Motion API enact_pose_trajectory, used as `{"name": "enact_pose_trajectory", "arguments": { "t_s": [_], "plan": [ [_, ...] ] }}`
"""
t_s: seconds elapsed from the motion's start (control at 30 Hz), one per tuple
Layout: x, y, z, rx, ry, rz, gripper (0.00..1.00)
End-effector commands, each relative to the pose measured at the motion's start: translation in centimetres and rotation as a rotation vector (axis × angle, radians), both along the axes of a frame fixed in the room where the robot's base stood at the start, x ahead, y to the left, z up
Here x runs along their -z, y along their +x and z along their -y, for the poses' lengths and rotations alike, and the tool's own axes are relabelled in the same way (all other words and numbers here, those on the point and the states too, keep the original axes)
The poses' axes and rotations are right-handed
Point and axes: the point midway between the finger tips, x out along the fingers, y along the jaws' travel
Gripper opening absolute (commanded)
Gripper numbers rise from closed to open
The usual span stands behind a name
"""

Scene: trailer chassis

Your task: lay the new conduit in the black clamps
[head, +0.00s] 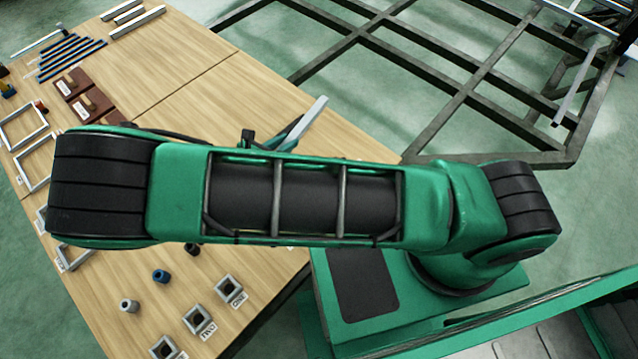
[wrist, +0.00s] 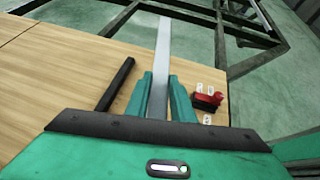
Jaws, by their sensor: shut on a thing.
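My gripper (wrist: 160,98) is shut on a long light grey bar (wrist: 163,50), which may be the conduit. The bar runs lengthwise between the fingers and sticks out well beyond them. In the head view my gripper (head: 290,135) is partly hidden behind my arm, and the grey bar (head: 310,114) slants up to the right over the table's edge side. A dark trailer chassis frame (head: 455,95) stands beyond the table; the wrist view shows part of it (wrist: 125,18) too. I cannot make out the black clamps on it.
The wooden table (head: 250,95) carries blue rods (head: 70,55), brown blocks (head: 85,100), white frames (head: 25,125) and square grey sockets (head: 230,290). In the wrist view a black bar (wrist: 116,84) lies left of my gripper and a red piece (wrist: 208,101) right of it.

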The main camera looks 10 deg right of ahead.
Motion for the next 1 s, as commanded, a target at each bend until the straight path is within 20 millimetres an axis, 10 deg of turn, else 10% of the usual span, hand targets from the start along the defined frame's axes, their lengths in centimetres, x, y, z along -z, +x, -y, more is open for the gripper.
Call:
{"name": "enact_pose_trajectory", "arguments": {
  "t_s": [0.43, 1.0],
  "plan": [
    [7.1, -10.5, -2.0, 0.185, -0.001, -0.001, 0.0],
    [12.6, -6.7, 5.5, 0.2, -0.004, -0.001, 0.0]
  ]
}}
